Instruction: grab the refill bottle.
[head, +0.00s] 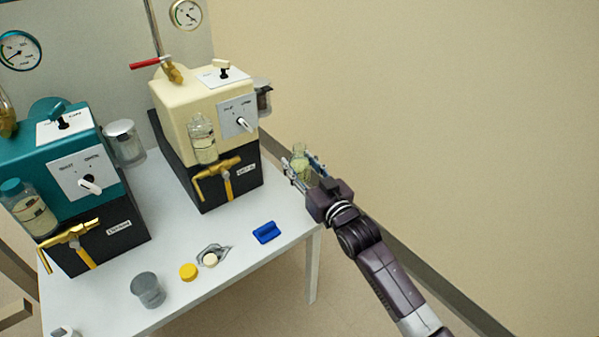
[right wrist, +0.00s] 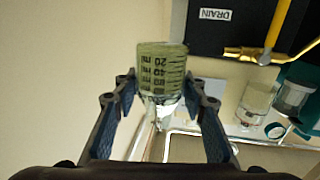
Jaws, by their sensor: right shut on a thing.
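The refill bottle (head: 299,160) is a small clear bottle with pale yellow-green contents. In the head view it is between the fingers of my right gripper (head: 303,167), out past the right end of the white table. In the right wrist view the bottle (right wrist: 162,68) shows dark ml graduations that read upside down. The blue-padded fingers of the right gripper (right wrist: 160,92) are shut on its sides. The bottle is clear of the table, and part of it is hidden by the fingers in the head view. My left gripper is not in view.
A cream-topped unit (head: 188,110) and a teal unit (head: 35,150) stand on the white table (head: 205,300), with brass taps and bottles at their fronts. A grey cup (head: 147,289), a yellow cap (head: 188,272) and a blue block (head: 266,232) lie along the front. The wall is at right.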

